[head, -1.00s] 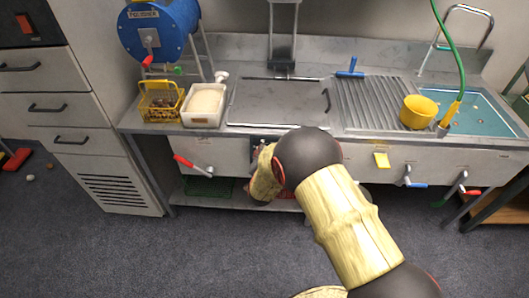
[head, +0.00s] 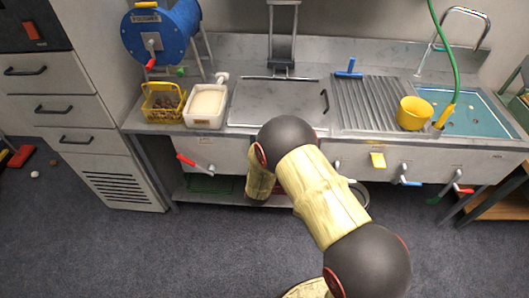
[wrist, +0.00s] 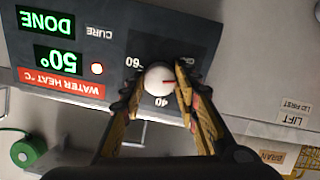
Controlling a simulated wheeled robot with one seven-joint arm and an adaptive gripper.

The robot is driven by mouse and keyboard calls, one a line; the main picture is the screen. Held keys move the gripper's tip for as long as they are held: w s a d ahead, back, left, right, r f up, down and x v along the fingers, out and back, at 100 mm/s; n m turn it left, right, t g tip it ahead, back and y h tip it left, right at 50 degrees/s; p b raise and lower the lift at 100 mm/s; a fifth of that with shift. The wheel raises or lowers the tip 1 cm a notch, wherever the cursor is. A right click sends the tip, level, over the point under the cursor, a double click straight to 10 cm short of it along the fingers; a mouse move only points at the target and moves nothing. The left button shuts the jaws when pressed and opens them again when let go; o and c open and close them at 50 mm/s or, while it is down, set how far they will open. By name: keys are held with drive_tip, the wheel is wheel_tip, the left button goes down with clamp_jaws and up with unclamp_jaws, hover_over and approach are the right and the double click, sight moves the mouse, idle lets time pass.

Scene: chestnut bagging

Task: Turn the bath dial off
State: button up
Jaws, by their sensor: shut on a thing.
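The bath dial (wrist: 158,79) is a round white knob with a red pointer mark, on a dark control panel (wrist: 125,35). The panel appears upside down in the wrist view. The pointer faces right in that view; 60 and 40 are printed around the knob, and another label is partly covered by a finger. My gripper (wrist: 156,92) is shut on the dial, one finger on each side. The panel display (wrist: 58,60) reads 50°, and another display (wrist: 46,22) reads DONE. In the head view my arm hides the dial and gripper.
The steel bench holds a lidded bath (head: 270,103), a yellow basket (head: 163,103), a white tub (head: 206,108) and a yellow cup (head: 414,113). A red-handled valve (head: 187,160) sticks out left of my arm. The floor in front is clear.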

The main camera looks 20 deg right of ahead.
drive_tip(key=n+p, duration=0.2)
drive_tip(key=n, duration=0.3)
drive_tip(key=shift+s+f+n, duration=0.1)
drive_tip(key=shift+f+n, duration=0.05)
drive_tip(key=shift+n, duration=0.25)
idle(0.4)
drive_tip(key=o, duration=1.2)
drive_tip(key=shift+c, duration=0.2)
drive_tip(key=v, duration=1.2)
drive_tip(key=shift+a, duration=0.1)
